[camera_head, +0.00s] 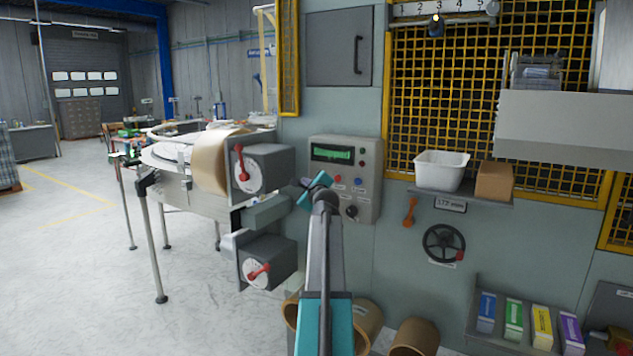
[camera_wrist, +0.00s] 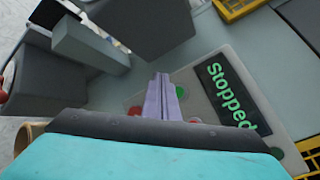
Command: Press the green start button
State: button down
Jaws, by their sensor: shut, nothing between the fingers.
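The grey control panel (camera_head: 368,207) is on the machine's front wall, with a lit green display (camera_head: 331,153) that reads "Stopped" in the wrist view (camera_wrist: 228,95). A red button (camera_head: 337,179) and a blue one (camera_head: 358,181) show below the display. My gripper (camera_head: 297,183) is at the panel's left edge. In the wrist view its pale purple fingers (camera_wrist: 162,76) are shut and empty, in front of the panel. A small green spot (camera_wrist: 277,152) is beside the display. Contact with the panel cannot be told.
Grey boxes with red handles, one upper (camera_head: 270,165) and one lower (camera_head: 272,262), stand close left of my gripper. A black knob (camera_head: 351,211) is low on the panel. A shelf with a white bin (camera_head: 441,171) and a handwheel (camera_head: 443,244) are to the right.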

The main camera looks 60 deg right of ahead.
jog(key=shift+d+b, duration=1.05)
jog(key=shift+d, duration=1.9)
jog(key=shift+d, duration=0.1)
jog(key=shift+d, duration=0.3)
jog(key=shift+d, duration=0.45)
dwell(0.9)
jog(key=shift+a, duration=0.1)
dwell(0.4)
jog(key=shift+a+p, duration=0.65)
jog(key=shift+a, duration=0.1)
jog(key=shift+a, duration=0.15)
